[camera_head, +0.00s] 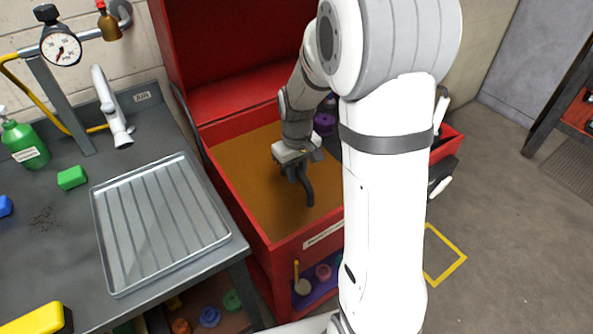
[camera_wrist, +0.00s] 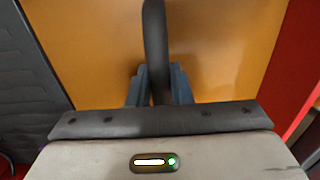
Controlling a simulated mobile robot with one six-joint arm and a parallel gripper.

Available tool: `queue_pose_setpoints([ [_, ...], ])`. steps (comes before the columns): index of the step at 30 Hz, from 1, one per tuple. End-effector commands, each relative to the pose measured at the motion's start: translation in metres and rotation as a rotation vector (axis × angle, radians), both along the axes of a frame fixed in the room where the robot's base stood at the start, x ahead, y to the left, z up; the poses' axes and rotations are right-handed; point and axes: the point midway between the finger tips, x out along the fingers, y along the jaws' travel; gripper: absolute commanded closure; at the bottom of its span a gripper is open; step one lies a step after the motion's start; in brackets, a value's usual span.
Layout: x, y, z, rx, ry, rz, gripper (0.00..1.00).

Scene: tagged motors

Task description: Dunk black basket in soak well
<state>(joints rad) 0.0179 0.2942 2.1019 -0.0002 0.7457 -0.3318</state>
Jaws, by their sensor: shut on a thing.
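The soak well (camera_head: 226,184) is a red open tank filled with brown-orange liquid, in the middle of the head view. Its orange surface (camera_wrist: 225,50) fills most of the wrist view. My gripper (camera_head: 296,170) is over the liquid, pointing down. In the wrist view its blue-grey fingers (camera_wrist: 160,88) are shut on the black basket's curved handle (camera_wrist: 154,40). The handle (camera_head: 309,190) also shows below the gripper in the head view. The basket's body does not show; the opaque liquid appears to hide it.
A ribbed metal drain tray (camera_head: 160,222) lies on the grey bench at left, near a faucet (camera_head: 112,108), a green bottle (camera_head: 24,142) and a green block (camera_head: 71,177). The well's raised red lid (camera_head: 235,45) stands behind it. My arm hides the right side.

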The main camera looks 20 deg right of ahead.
Motion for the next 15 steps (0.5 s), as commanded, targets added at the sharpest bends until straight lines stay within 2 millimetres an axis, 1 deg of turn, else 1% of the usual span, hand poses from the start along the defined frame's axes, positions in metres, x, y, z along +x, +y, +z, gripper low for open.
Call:
queue_pose_setpoints([
  [3, 0.001, 0.000, 0.011, 0.000, -0.004, 0.000, 1.00],
  [15, 0.001, 0.000, 0.043, 0.000, -0.004, 0.000, 1.00],
])
